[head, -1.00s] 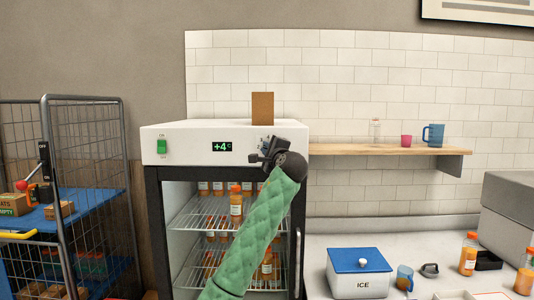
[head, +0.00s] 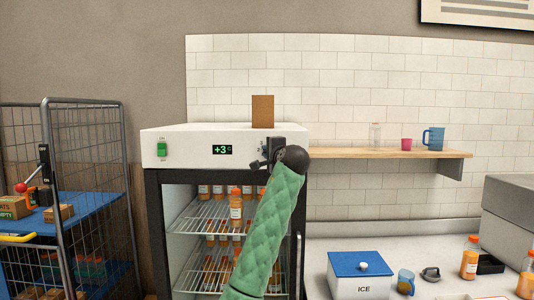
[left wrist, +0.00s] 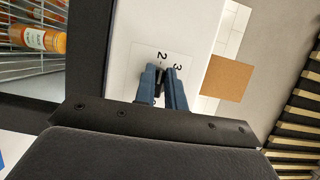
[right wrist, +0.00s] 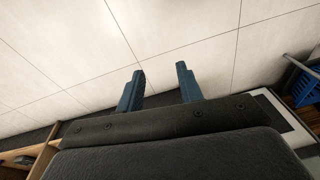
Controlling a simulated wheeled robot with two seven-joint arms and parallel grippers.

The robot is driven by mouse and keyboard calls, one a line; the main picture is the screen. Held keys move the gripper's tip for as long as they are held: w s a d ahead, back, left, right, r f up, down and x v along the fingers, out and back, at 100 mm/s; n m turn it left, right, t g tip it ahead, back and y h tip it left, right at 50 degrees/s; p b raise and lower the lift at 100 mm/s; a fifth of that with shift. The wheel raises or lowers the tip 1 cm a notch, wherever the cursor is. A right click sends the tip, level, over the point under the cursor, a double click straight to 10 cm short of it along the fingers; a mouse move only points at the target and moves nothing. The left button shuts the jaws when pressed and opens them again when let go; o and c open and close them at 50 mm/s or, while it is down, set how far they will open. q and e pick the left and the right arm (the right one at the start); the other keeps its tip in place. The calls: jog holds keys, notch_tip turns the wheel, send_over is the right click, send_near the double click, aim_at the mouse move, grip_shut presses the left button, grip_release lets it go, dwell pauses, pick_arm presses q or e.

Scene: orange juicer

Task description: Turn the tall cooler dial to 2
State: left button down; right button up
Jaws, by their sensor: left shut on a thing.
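The tall cooler (head: 200,146) is white on top with a glass door showing bottles on wire shelves. Its green display (head: 222,149) reads +3°. My left gripper (head: 270,152) is at the right of its front panel. In the left wrist view, the blue fingers (left wrist: 164,86) are shut on the dark dial (left wrist: 160,88), which is mostly hidden between them. The printed numbers 2 and 3 show just past the fingertips on the dial plate (left wrist: 150,55). My right gripper (right wrist: 160,85) is open and empty over the pale floor, out of the head view.
A green switch (head: 162,148) is at the cooler panel's left. A brown box (head: 263,111) stands on the cooler. A wooden shelf (head: 390,153) with cups is to the right, above a counter with a blue-lidded ice box (head: 360,275). A wire cage trolley (head: 90,140) stands left.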

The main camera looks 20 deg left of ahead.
pick_arm(q)
jog(key=c, duration=1.5)
grip_release()
jog(key=shift+o, duration=0.2)
